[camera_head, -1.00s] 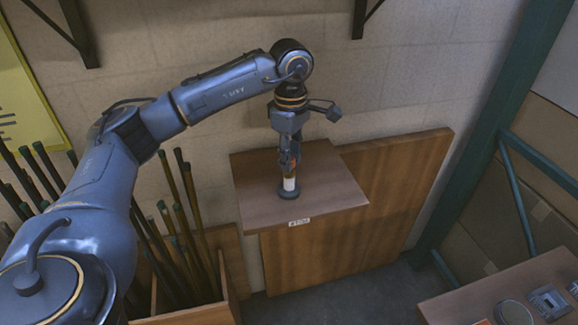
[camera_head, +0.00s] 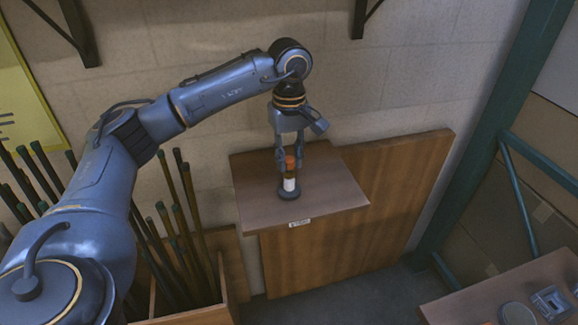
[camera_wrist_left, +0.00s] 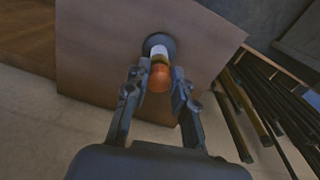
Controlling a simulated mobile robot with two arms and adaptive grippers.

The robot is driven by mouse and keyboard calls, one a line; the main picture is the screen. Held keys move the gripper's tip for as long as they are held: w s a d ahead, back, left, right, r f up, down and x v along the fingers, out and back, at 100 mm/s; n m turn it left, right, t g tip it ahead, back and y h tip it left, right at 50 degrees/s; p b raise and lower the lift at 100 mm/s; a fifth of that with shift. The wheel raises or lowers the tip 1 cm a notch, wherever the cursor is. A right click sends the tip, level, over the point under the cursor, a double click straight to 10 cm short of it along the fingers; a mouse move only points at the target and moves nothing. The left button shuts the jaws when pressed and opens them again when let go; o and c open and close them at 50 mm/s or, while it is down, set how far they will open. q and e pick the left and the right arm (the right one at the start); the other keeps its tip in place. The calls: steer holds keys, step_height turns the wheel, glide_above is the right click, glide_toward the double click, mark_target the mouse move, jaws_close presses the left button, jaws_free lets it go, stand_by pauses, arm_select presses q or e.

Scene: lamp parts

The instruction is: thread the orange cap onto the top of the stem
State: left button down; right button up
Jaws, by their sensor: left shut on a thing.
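The orange cap (camera_head: 290,161) is at the top of the upright stem (camera_head: 289,184), which is white in the middle and stands on a round dark base (camera_head: 289,195). My left gripper (camera_head: 290,166) points down from above and is shut on the orange cap, one finger on each side. In the left wrist view the cap (camera_wrist_left: 159,78) shows between the fingertips, in line with the pale stem (camera_wrist_left: 159,52) and dark base (camera_wrist_left: 158,40). The cap appears to touch the stem; I cannot tell how far it is threaded. My right gripper is not in view.
The stem stands on a small brown table (camera_head: 335,195) with free room around it. A crate of upright rods (camera_head: 185,220) stands left of it. A second table (camera_head: 470,310) with metal parts is at lower right. A green post (camera_head: 475,140) rises on the right.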

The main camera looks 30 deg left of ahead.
mark_target(289, 160)
arm_select(q)
steer(key=shift+s+f+m, duration=0.15)
steer(key=shift+f+m, duration=0.2)
steer(key=shift+m, duration=0.15)
steer(key=c, duration=1)
jaws_free()
steer(key=shift+r, duration=0.2)
steer(key=shift+r, duration=0.55)
step_height(289, 160, up, 11)
steer(key=shift+f, duration=0.1)
